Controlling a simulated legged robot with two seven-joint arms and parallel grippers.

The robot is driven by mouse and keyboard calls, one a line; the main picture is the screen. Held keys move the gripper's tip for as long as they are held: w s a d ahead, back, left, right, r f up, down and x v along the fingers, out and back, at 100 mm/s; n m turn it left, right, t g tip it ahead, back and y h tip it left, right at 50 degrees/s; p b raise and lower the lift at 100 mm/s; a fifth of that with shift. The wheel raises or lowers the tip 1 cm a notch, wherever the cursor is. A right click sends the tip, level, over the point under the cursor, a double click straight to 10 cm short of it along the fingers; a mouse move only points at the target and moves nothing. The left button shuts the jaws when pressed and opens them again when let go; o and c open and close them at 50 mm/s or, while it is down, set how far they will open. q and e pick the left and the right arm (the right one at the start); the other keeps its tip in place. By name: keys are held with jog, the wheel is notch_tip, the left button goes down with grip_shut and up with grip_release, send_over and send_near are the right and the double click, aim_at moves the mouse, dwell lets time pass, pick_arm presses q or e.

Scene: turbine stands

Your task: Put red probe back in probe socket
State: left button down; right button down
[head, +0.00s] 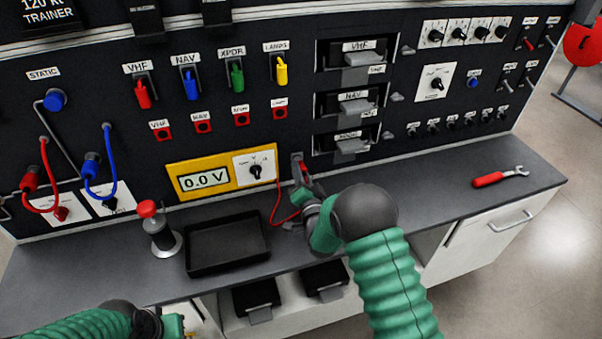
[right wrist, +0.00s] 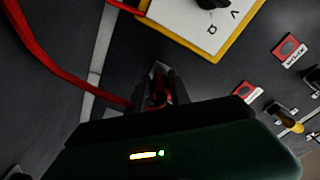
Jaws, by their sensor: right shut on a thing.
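The red probe (head: 304,170) is between the fingers of my right gripper (head: 302,182), right at the panel beside the yellow meter (head: 200,181). A grey probe socket (head: 296,158) shows just at the probe's upper end; I cannot tell how deep the probe sits in it. A red lead (head: 275,210) runs from the meter down to the bench and to the probe. In the right wrist view the gripper (right wrist: 162,92) is shut on the red probe (right wrist: 159,96), mostly hidden by the fingers. My left gripper (head: 172,325) is at the bottom left edge, partly cut off.
A black tray (head: 228,262) and a red-topped cylinder (head: 160,238) stand on the bench (head: 440,190) left of my right arm. A red-handled wrench (head: 500,177) lies at the right. Coloured switches and plugged cables cover the panel. The bench between my right arm and the wrench is clear.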

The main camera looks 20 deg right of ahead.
pick_arm(q)
jog(key=shift+f, duration=0.1)
pick_arm(e)
jog(key=shift+w+r, duration=0.1)
jog(key=shift+r, duration=0.05)
jog(key=shift+r+b, duration=0.1)
jog(key=shift+b, duration=0.25)
pick_arm(q)
jog(key=shift+s, duration=0.15)
pick_arm(e)
jog(key=shift+r, duration=0.2)
jog(key=c, duration=1.6)
grip_release()
jog(key=shift+w, duration=0.1)
jog(key=o, duration=0.5)
jog(key=shift+w+f, duration=0.4)
jog(key=shift+f, duration=0.1)
jog(key=shift+o, duration=0.3)
jog(key=shift+s+a+r, duration=0.1)
jog(key=shift+s+r, duration=0.05)
jog(key=shift+s, duration=0.05)
pick_arm(q)
jog(key=shift+w+f, duration=0.15)
jog(key=shift+w, duration=0.15)
pick_arm(e)
jog(key=shift+o, duration=0.5)
